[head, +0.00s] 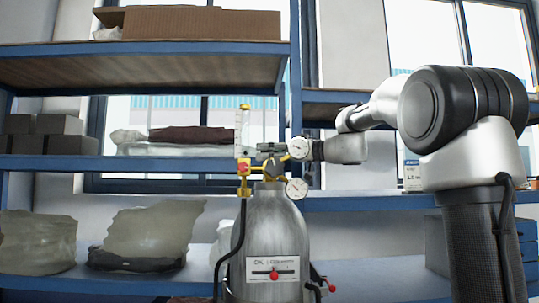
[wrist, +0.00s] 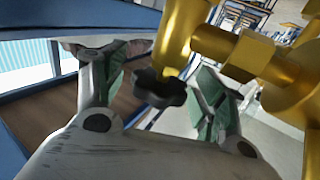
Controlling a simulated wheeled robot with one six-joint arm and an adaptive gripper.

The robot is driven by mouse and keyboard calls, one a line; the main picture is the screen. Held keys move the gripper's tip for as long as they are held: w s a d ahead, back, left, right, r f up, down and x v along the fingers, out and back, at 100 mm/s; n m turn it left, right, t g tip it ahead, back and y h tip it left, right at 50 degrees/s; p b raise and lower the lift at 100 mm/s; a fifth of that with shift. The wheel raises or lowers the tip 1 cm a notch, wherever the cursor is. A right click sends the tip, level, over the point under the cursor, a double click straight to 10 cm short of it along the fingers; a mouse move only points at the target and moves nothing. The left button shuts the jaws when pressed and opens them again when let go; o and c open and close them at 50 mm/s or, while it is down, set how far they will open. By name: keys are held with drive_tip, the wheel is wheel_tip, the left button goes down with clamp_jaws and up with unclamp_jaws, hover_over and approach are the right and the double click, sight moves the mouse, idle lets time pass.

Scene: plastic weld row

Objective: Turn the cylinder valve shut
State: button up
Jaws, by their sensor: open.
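The grey gas cylinder (head: 268,232) stands upright in the middle of the head view, with a label on its body. Its brass valve (wrist: 176,38) fills the upper middle of the wrist view and carries a dark lobed knob (wrist: 160,88). My gripper (wrist: 157,80) is open, with its green-padded fingers on either side of the knob in that picture. I cannot tell whether either finger touches the knob. In the head view, my gripper (head: 269,150) reaches in from the right at the cylinder's top, partly hidden behind the regulator's upper gauge (head: 299,147).
A lower gauge (head: 297,188) and a clear flow tube (head: 240,132) with yellow fittings crowd the valve. A black hose (head: 241,230) hangs at the cylinder's left. Blue-edged shelves (head: 150,163) with boxes and wrapped goods stand behind.

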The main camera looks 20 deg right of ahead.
drive_tip(key=v, duration=0.7)
drive_tip(key=shift+s+d, duration=0.15)
drive_tip(key=shift+d, duration=0.1)
drive_tip(key=w+d+f+g, duration=0.1)
drive_tip(key=w+d+f, duration=0.2)
drive_tip(key=w, duration=0.2)
drive_tip(key=a+r+n+g+y, duration=0.1)
drive_tip(key=a, duration=0.2)
drive_tip(key=a+r+n+g+y, duration=0.1)
drive_tip(key=a+n+g, duration=0.1)
drive_tip(key=a, duration=0.1)
drive_tip(key=a+r+n+g+y, duration=0.1)
drive_tip(key=a+g, duration=0.1)
drive_tip(key=a, duration=0.1)
drive_tip(key=shift+s+a, duration=0.1)
drive_tip(key=shift+s, duration=0.1)
